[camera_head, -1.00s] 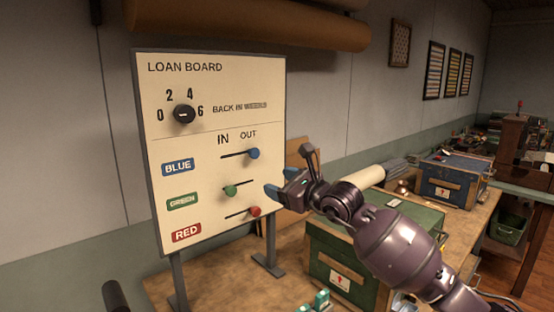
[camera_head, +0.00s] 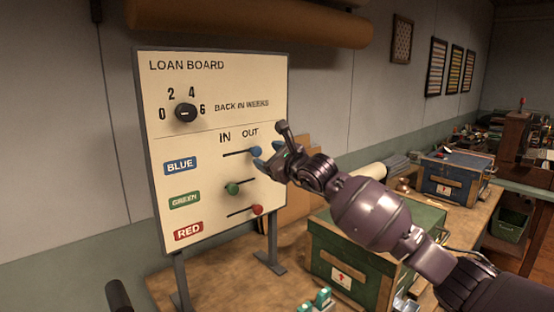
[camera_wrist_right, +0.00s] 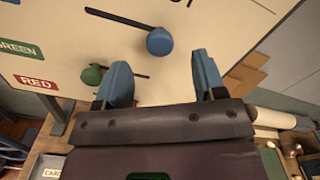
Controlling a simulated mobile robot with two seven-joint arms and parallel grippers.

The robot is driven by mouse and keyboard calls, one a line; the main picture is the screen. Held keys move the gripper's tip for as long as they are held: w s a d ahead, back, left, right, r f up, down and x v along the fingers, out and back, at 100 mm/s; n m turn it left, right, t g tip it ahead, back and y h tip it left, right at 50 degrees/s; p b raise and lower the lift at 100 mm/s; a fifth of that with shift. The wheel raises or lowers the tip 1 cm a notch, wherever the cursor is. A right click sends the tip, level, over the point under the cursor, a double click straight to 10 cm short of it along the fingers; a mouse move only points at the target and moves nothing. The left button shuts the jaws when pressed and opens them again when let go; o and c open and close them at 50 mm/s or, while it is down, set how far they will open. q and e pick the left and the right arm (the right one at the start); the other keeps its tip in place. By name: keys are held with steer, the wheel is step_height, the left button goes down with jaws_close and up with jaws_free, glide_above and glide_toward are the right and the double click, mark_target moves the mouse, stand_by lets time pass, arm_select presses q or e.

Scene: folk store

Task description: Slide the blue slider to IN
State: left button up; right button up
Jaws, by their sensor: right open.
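The loan board (camera_head: 215,85) stands upright on the workbench. Its blue slider (camera_head: 257,151) is a round knob at the right, OUT end of its slot. The blue knob also shows in the right wrist view (camera_wrist_right: 160,41), ahead of the fingers and roughly between them. My right gripper (camera_head: 268,160) is open and empty, close to the board just right of and below the blue knob. In the wrist view its two blue fingers (camera_wrist_right: 162,85) are spread, with the knob beyond their tips; I cannot tell the exact gap. My left gripper is not in view.
The green slider (camera_head: 232,189) and red slider (camera_head: 257,210) sit below the blue one. A dial (camera_head: 186,112) is at the board's top. A green crate (camera_head: 345,262) stands on the bench under my right arm.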

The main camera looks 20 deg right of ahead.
mark_target(258, 152)
steer(key=shift+x, duration=2.25)
steer(key=shift+w+a+f+b, duration=0.1)
steer(key=shift+b, duration=0.55)
steer(key=c, duration=0.7)
steer(key=shift+c, duration=0.2)
